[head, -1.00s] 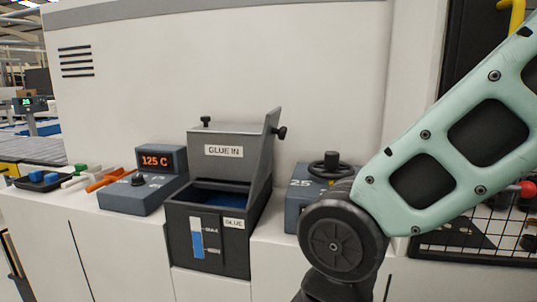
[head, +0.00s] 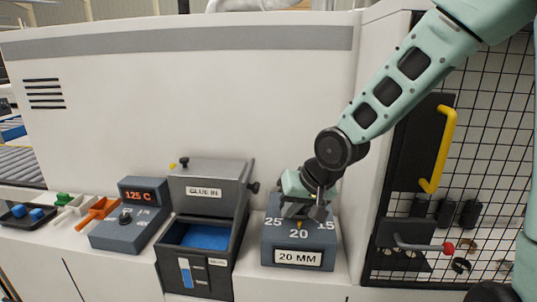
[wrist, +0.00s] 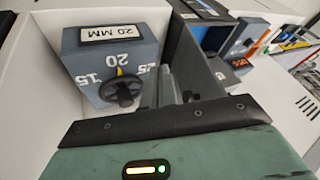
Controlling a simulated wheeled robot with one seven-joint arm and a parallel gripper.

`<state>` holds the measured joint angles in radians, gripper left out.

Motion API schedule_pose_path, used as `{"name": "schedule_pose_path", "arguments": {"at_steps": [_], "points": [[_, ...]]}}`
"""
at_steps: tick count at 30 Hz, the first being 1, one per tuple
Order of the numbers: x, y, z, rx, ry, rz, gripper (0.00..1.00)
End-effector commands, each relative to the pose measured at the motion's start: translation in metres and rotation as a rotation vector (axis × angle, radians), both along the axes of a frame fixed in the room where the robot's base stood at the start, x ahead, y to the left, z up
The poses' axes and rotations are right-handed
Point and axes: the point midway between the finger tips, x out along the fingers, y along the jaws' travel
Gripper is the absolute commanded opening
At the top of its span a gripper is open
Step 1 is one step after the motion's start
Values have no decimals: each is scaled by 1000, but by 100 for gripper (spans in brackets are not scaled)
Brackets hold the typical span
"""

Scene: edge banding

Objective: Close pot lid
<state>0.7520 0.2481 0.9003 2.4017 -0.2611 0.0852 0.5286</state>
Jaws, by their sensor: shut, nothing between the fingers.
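The dark glue pot (head: 184,275) stands on the counter, with blue glue showing in its open top. My gripper (head: 312,212) is shut and empty, above the 20 MM dial block to the right of the pot. In the wrist view the fingers (wrist: 160,86) show beside the block's handwheel; I cannot tell if they touch it. The pot's dark side wall (wrist: 184,72) is close by there.
The blue-grey dial block (head: 299,248) stands just right of the pot. A 125 C control box (head: 125,228) is on its left, then orange, white and green tools and a dark tray (head: 25,215). A mesh panel with a yellow handle (head: 440,150) is at right.

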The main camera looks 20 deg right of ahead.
Motion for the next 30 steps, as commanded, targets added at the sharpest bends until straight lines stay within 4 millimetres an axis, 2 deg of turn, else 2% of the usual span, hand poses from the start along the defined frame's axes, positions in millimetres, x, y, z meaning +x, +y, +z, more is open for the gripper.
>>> {"name": "schedule_pose_path", "arguments": {"at_steps": [1, 3, 6, 9, 14, 30], "points": [[11, -15, 29, 33, -24, -52, 0], [22, -29, 46, 72, -58, -103, 0], [33, -44, 63, 111, -96, -155, 0], [39, -52, 70, 133, -117, -180, 0], [43, -52, 65, 139, -124, -185, 0], [80, -36, 16, 139, -121, -183, 0]]}}
